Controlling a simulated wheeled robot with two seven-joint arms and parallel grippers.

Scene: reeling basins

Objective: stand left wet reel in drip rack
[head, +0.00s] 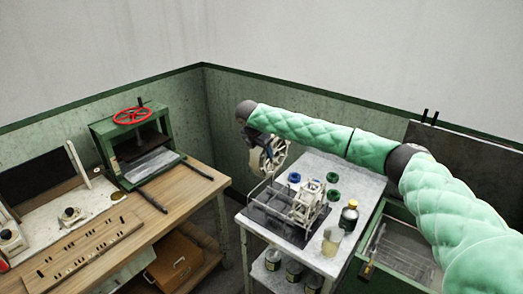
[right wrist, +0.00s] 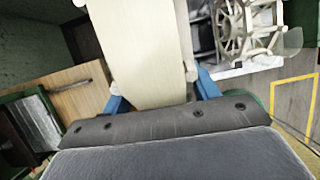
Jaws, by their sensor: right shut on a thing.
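My right gripper (head: 256,134) is shut on a cream-coloured wheel-like reel (head: 268,157), which hangs upright below it. In the right wrist view, the blue fingers (right wrist: 162,95) of this gripper grip a broad pale part of the reel (right wrist: 140,45). The pale wire drip rack (head: 271,200) stands on a dark tray on the grey table, below and slightly right of the held reel. Another pale spoked reel (head: 307,203) stands at the rack's right side; it also shows in the right wrist view (right wrist: 248,32). My left gripper is not in view.
A wooden bench (head: 130,235) with a green press (head: 139,145) is at left. A green-edged basin (head: 395,248) is at right.

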